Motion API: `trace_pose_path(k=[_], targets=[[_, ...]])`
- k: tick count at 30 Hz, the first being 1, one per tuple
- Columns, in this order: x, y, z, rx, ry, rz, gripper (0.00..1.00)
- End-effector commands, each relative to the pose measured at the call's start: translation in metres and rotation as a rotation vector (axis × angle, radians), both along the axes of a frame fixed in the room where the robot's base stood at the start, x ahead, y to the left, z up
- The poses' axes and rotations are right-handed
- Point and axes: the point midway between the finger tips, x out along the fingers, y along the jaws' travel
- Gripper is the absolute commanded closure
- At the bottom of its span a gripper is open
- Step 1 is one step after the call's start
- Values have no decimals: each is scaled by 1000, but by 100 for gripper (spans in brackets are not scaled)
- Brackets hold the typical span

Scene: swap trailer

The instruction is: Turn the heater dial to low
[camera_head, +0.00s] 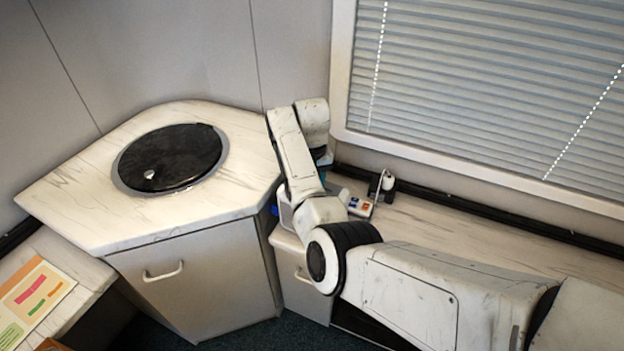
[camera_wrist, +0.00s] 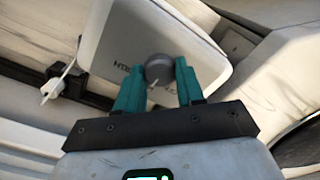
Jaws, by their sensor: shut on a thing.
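The heater (camera_wrist: 135,35) is a white box with rounded corners in the wrist view. Its round grey dial (camera_wrist: 158,70) sits on the front face and has a pale pointer line. Dark lettering shows beside the dial, partly covered by my fingers. My gripper (camera_wrist: 160,82) has its two teal fingers on either side of the dial, shut on it. In the head view, my arm hides most of the heater, and a pale part of it (camera_head: 285,210) shows left of my wrist.
A white plug with a cable (camera_wrist: 52,88) is on a black strip beside the heater. A small panel with coloured switches (camera_head: 360,207) lies on the counter to the right. A corner counter with a round black lid (camera_head: 172,157) stands at left. Window blinds (camera_head: 490,80) are behind.

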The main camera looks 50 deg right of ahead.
Motion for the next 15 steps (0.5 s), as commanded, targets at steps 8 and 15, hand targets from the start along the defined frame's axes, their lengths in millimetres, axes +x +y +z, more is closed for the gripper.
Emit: trace_pose_path(k=[8, 15], targets=[[1, 0, 1, -3, -4, 14, 93], [1, 0, 1, -3, -4, 13, 60]])
